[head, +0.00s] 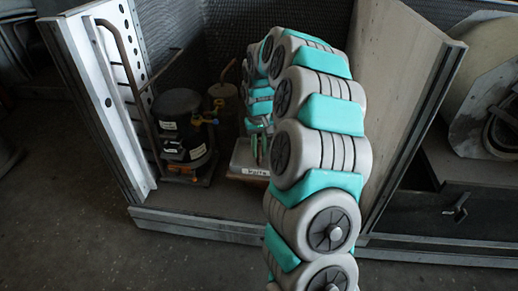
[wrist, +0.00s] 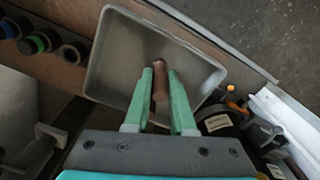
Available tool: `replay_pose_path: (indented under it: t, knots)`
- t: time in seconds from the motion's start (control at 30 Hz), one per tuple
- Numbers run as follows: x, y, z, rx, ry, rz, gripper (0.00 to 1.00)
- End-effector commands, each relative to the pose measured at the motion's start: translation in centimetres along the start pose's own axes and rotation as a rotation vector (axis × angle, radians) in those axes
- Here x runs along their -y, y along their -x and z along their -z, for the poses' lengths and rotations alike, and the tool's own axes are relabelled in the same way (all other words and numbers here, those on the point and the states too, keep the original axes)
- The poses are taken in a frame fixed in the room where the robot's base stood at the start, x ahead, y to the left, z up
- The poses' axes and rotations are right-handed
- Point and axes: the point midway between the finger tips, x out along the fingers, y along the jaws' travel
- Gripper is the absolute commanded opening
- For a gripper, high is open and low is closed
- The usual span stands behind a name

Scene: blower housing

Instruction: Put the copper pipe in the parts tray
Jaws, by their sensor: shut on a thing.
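The copper pipe (wrist: 160,84) is a brown rod between the two green fingers of my gripper (wrist: 161,74) in the wrist view. The gripper is shut on it. The parts tray (wrist: 118,58) is a light grey, square, shallow tray beyond the fingertips. The pipe and fingertips overlap its inside in the picture; I cannot tell how far above its floor they are. In the head view the tray (head: 243,157) stands inside the housing, with a label on its front. My gripper (head: 259,148) points down over it, partly hidden by my arm, and the pipe cannot be made out there.
A black compressor-like unit (head: 184,130) stands left of the tray, on a hand trolley (head: 131,75). A brownish canister (head: 225,98) stands behind. Metal side walls (head: 95,95) and a low front sill (head: 200,226) bound the housing. The floor in front is clear.

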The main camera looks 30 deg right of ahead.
Motion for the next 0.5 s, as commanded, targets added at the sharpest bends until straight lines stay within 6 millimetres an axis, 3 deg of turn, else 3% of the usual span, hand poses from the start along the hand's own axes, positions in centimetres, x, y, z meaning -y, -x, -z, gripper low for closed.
replay_pose_path:
  t: [0.1, 0.13, 0.3, 0.4, 0.5]
  knots:
    - [0.00, -0.36, -0.01, 0.000, 0.000, 0.000, 0.00]
    - [0.01, -0.31, -0.01, 0.000, 0.000, 0.000, 0.25]
    - [0.01, -0.25, 0.00, 0.000, 0.000, 0.000, 0.44]
    - [0.01, -0.25, -0.01, 0.000, 0.000, 0.000, 0.53]
    - [0.02, -0.24, -0.01, 0.000, 0.000, 0.000, 0.53]
